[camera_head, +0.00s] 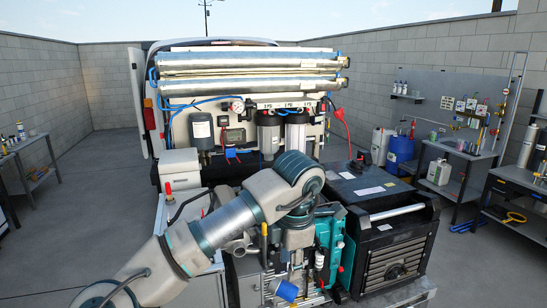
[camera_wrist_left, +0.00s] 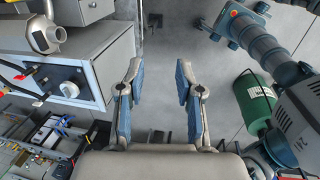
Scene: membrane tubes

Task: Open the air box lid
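My left arm comes in from the lower left of the head view and bends down over the equipment at the rear of the vehicle. My left gripper (camera_wrist_left: 158,75) is open in the left wrist view, with its two blue-padded fingers apart and only floor visible between them. A grey box (camera_wrist_left: 85,62) with a knob and cables on its front stands left of the fingers, apart from them. I cannot tell whether it is the air box, and no lid is clearly recognisable. The head view also shows a white box (camera_head: 181,163) left of the filters. My right gripper is not in view.
A black-topped unit (camera_head: 368,188) and a black generator-like box (camera_head: 397,250) stand right of the arm. Silver membrane tubes (camera_head: 250,62) lie across the top. A green cylinder (camera_wrist_left: 254,100) is right of the fingers. Workbenches line both sides; floor at the left is clear.

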